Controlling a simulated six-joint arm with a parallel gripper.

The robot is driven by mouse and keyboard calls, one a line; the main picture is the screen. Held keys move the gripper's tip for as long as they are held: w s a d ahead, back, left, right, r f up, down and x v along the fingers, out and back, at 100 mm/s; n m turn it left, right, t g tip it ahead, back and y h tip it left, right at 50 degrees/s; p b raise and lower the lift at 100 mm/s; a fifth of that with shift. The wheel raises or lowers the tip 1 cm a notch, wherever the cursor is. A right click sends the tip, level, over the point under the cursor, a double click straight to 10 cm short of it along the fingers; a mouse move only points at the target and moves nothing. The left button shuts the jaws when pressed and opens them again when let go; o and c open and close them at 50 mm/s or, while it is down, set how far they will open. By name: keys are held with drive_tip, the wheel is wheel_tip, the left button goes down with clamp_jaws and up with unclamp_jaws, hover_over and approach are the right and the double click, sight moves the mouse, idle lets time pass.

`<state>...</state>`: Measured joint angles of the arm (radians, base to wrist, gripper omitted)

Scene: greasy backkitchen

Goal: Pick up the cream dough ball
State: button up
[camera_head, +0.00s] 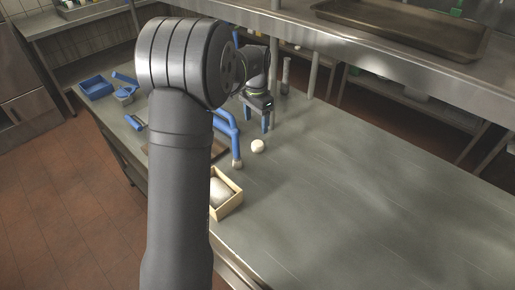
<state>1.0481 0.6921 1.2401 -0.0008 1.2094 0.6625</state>
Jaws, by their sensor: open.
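The cream dough ball (258,146) sits on the metal counter, in the clear to the right of a blue upright object.
A blue bent object (234,140) stands left of the ball. A light wooden box (229,205) with a pale rounded thing inside is at the front edge, partly behind my arm. A blue bin (96,87) is far left. The counter (370,190) is clear to the right.

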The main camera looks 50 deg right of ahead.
sight(258, 148)
drive_tip(key=f, duration=1)
drive_tip(key=shift+s+d+f, duration=0.2)
drive_tip(key=shift+f, duration=0.05)
drive_tip(key=shift+c, duration=0.5)
drive_tip(key=c, duration=0.9)
